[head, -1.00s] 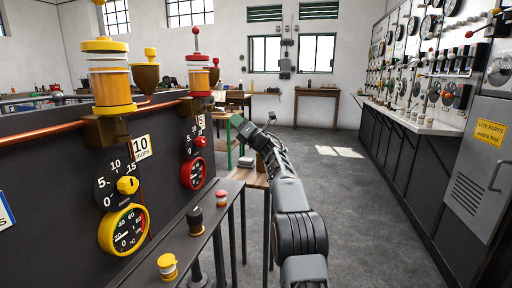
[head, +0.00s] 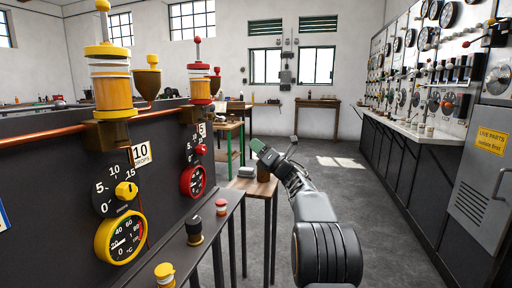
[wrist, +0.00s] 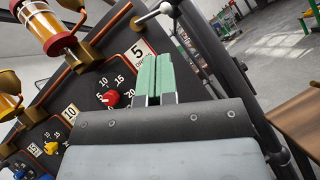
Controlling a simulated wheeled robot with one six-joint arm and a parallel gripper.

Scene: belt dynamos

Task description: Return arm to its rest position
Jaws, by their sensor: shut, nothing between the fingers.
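My gripper (head: 258,146) is at the end of my arm, right of the dark machine panel and above a small wooden table, in the head view. Its green fingers are together with nothing between them. In the wrist view the shut green fingers (wrist: 154,75) point toward the panel near a red knob (wrist: 111,98) and a "5 drops" sign (wrist: 140,51), apart from them as far as I can tell. My arm reaches forward from the lower right of the head view.
The panel (head: 60,190) carries a yellow oiler (head: 113,90), a red oiler (head: 199,85) and dials. A narrow ledge (head: 210,217) holds small yellow, dark and red-capped items. The wooden table (head: 262,187) stands beyond it. A switchboard (head: 440,75) lines the right wall. Grey floor (head: 360,200) is open between.

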